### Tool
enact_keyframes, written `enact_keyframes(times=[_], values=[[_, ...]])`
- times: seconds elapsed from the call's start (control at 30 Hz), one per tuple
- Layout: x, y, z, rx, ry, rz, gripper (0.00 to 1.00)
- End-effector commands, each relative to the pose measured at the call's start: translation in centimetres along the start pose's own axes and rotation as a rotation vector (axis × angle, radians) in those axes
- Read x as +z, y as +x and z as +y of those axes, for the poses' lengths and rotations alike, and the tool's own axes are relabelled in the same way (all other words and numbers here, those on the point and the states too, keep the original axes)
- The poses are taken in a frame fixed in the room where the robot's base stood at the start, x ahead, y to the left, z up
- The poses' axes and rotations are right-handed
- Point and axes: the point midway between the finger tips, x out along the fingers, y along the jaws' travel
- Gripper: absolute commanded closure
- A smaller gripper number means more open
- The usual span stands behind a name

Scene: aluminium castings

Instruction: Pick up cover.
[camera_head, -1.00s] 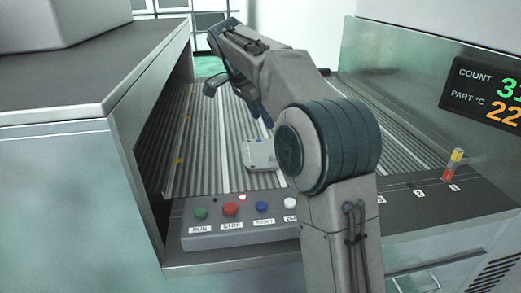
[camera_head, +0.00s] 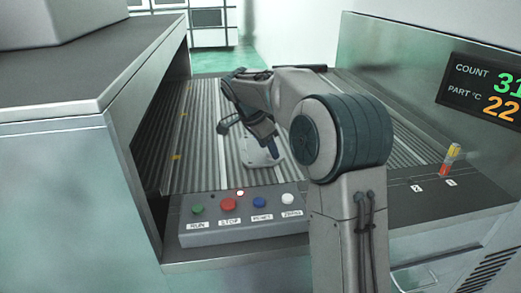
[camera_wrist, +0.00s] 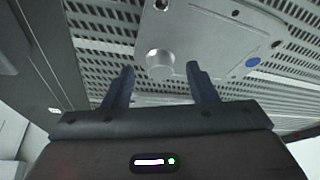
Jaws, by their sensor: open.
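The cover is a flat light-grey metal plate (camera_head: 262,152) lying on the ribbed conveyor, partly hidden by my arm in the head view. In the wrist view the cover (camera_wrist: 205,35) shows a round raised boss (camera_wrist: 160,64), small holes and a blue dot. My gripper (camera_wrist: 160,85) is open, its two dark fingers on either side of the boss as seen from the wrist. I cannot tell whether the fingers are level with the boss or short of it. In the head view my gripper (camera_head: 272,150) points down at the cover.
The slatted conveyor (camera_head: 200,130) runs between a grey cabinet (camera_head: 75,170) at left and a metal side wall (camera_head: 410,80) at right. A button panel (camera_head: 245,226) stands at the front edge. A small red and yellow post (camera_head: 450,160) stands at right.

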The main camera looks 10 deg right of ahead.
Motion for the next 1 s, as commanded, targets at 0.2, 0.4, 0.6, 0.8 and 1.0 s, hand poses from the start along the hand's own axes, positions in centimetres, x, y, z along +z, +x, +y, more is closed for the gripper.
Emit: enact_keyframes(times=[0.2, 0.4, 0.6, 0.8, 1.0], values=[[-0.06, 1.61, 0.02, 0.000, 0.000, -0.001, 0.48], [-0.05, 1.61, 0.00, 0.000, 0.000, -0.001, 0.53], [-0.06, 1.59, 0.01, 0.000, 0.000, 0.000, 1.00], [-0.10, 1.50, -0.01, -0.002, 0.001, 0.000, 1.00], [-0.38, 0.86, -0.05, -0.003, 0.002, 0.002, 1.00]])
